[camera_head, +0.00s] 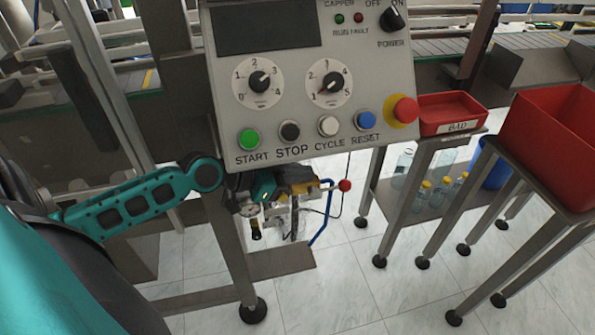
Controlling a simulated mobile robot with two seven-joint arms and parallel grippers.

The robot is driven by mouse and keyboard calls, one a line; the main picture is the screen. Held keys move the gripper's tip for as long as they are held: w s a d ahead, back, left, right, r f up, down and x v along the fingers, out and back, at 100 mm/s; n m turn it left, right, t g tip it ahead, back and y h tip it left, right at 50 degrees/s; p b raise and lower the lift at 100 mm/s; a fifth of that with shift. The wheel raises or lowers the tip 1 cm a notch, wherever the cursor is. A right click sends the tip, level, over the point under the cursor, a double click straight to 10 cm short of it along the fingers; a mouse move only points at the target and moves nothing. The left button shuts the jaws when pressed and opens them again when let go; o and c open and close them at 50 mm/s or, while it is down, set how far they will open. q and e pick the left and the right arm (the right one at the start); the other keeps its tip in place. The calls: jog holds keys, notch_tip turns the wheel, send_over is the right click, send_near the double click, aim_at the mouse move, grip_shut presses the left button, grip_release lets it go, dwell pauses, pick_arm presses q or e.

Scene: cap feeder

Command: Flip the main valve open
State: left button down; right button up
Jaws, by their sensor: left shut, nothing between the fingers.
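Below the control panel is a small air unit (296,218) with a gauge, a black knob and a blue hose. A short lever ending in a red ball knob (345,185) sticks out to the right of it; I take this for the main valve's handle. A yellow part (303,187) sits at the lever's left end. My left gripper (288,177) is at the end of the teal arm, under the panel's lower edge, left of the red knob and apart from it. It is shut and empty. Its fingertips are small and partly lost against the yellow part. My right gripper is out of view.
The control panel (296,120) with dials, buttons and a red emergency stop (404,110) hangs just above my left gripper. A red BAD tray (450,112) and a larger red bin (552,140) stand on the right. Tiled floor (340,275) is open below.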

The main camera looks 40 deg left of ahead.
pick_arm(q)
jog(key=shift+s+a+r, duration=0.1)
jog(key=s+d+f+n+y+p, duration=0.3)
jog(key=s+d+f+n+y, duration=0.2)
jog(key=s+d+f, duration=0.4)
jog(key=s+f+n, duration=0.1)
jog(key=s+f, duration=0.2)
jog(key=shift+s+f+p, duration=0.15)
jog(key=shift+f+p, duration=0.05)
jog(key=shift+p, duration=0.1)
